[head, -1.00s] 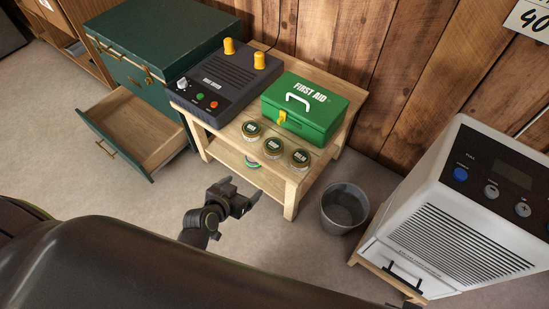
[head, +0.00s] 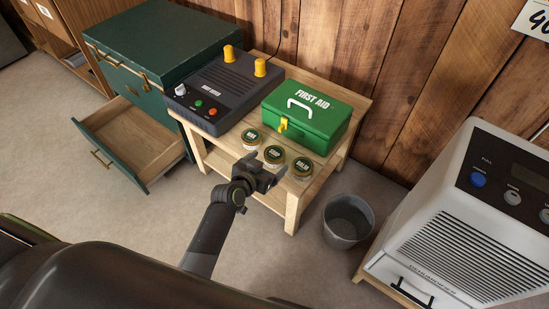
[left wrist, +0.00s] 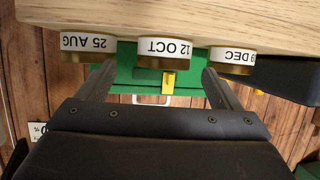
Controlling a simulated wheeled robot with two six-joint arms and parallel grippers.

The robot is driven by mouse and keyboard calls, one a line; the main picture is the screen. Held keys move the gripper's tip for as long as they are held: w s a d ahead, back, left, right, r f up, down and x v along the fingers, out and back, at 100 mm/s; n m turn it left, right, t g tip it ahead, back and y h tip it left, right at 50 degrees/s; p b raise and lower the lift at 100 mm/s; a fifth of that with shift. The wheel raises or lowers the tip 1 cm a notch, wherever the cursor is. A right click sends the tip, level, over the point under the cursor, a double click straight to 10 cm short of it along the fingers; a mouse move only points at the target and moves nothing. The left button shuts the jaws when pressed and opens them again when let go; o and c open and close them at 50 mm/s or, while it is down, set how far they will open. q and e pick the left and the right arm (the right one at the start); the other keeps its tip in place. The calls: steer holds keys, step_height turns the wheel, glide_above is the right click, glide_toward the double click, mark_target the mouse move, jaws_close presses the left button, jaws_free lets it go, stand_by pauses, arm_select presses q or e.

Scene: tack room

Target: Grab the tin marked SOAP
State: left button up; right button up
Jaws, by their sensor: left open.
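Three small round tins with dark lids stand in a row at the front of a wooden table's top. The middle tin (head: 274,154) has a lid that appears to read SOAP, in tiny lettering. The left tin (head: 251,137) and the right tin (head: 302,167) flank it. My left gripper (head: 265,168) is open and empty, just in front of the middle tin. In the left wrist view, which is upside down, the middle tin (left wrist: 163,52) shows a 12 OCT label and lies between the fingers' lines, apart from them. My right gripper is not in view.
A green first aid box (head: 305,112) stands close behind the tins. A dark unit with yellow knobs (head: 222,88) stands to their left on the wooden table (head: 322,176). A grey bin (head: 347,221) and a white machine (head: 455,215) are at the right; an open drawer (head: 130,145) is at the left.

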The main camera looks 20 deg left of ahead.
mark_target(271, 157)
arm_select(q)
steer(key=x, duration=0.2)
steer(key=b+x, duration=0.1)
steer(key=x, duration=0.2)
steer(key=shift+w+a+r, duration=0.1)
steer(key=shift+w+a, duration=0.1)
steer(key=shift+w, duration=0.25)
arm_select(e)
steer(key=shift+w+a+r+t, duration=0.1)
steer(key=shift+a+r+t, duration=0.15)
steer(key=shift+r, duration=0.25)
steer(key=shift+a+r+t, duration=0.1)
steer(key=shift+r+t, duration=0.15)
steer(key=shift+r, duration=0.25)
arm_select(q)
steer(key=c, duration=1.2)
